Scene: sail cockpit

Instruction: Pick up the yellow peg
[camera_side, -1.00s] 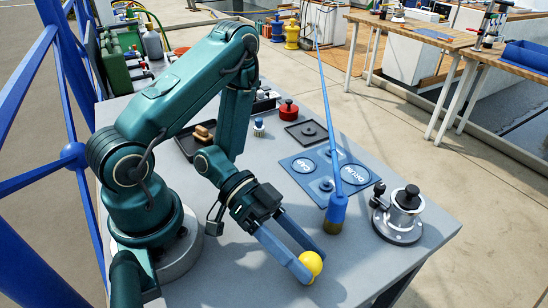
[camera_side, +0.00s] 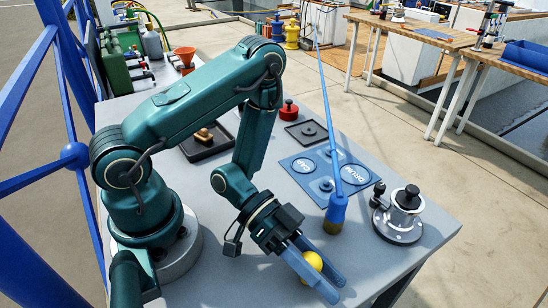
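The yellow peg (camera_side: 312,262) stands near the front edge of the grey table, with its rounded yellow top showing. My gripper (camera_side: 338,288) points down at a slant towards the front right, and its two blue-grey fingers lie on either side of the peg. The near finger hides the peg's lower part. The fingertips reach past the peg towards the table edge. The fingers look close to the peg's sides, but I cannot tell whether they touch it.
A metal winch-like fitting (camera_side: 398,218) is to the right. A blue mat (camera_side: 302,172) with round marked spots lies behind. A black tray (camera_side: 190,148) and a red knob (camera_side: 289,110) are farther back.

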